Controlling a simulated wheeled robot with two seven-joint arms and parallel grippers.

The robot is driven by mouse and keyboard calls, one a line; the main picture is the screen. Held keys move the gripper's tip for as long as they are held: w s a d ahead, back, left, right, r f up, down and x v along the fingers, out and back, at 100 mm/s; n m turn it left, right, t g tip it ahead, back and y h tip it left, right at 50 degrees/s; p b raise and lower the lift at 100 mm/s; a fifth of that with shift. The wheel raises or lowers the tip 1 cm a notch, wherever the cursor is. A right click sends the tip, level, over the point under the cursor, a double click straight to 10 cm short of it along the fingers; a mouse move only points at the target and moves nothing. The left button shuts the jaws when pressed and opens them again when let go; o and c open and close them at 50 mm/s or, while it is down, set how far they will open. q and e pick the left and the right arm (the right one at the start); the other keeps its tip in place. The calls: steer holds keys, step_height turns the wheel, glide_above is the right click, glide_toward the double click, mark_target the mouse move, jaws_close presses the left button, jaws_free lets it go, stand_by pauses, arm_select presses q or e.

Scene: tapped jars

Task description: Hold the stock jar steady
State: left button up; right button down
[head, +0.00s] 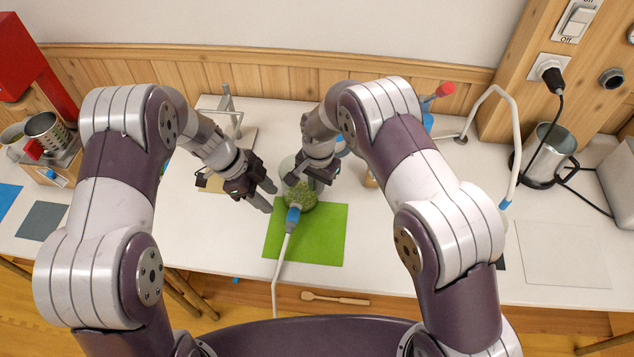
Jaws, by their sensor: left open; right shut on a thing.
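A clear jar with green contents (301,195), which looks like the stock jar, stands upright at the back of the green mat (322,242). A blue-ended white hose (292,216) meets or overlaps its front; I cannot tell if it is attached. My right gripper (310,183) is at the jar's upper right side and appears shut on it, hiding part of its top. My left gripper (269,197) is open and empty just left of the jar, its fingers pointing toward it and apparently apart from it.
A steel jug (548,155) with a black cord stands at the right, near a curved white spout (508,110). A metal stand (230,115) is behind my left gripper. A wooden spoon (335,298) lies below the front edge. The white table right of the mat is partly clear.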

arm_select(q)
steer(key=shift+o, duration=1.5)
steer(key=shift+s+d+f, duration=0.15)
steer(key=shift+s+d, duration=0.1)
steer(key=shift+d, duration=0.05)
steer(key=s+d+f+n+h, duration=0.2)
steer(key=s+d+n+h, duration=0.2)
steer(key=s+d, duration=0.35)
steer(key=n+t+y, duration=0.7)
steer(key=n+t, duration=0.4)
steer(key=n, duration=0.2)
glide_toward(291, 220)
steer(key=a+x, duration=0.1)
steer(key=x, duration=0.7)
steer(key=d+x, duration=0.1)
steer(key=x, duration=0.2)
steer(key=shift+w+f, duration=0.1)
steer(key=shift+w, duration=0.05)
jaws_close()
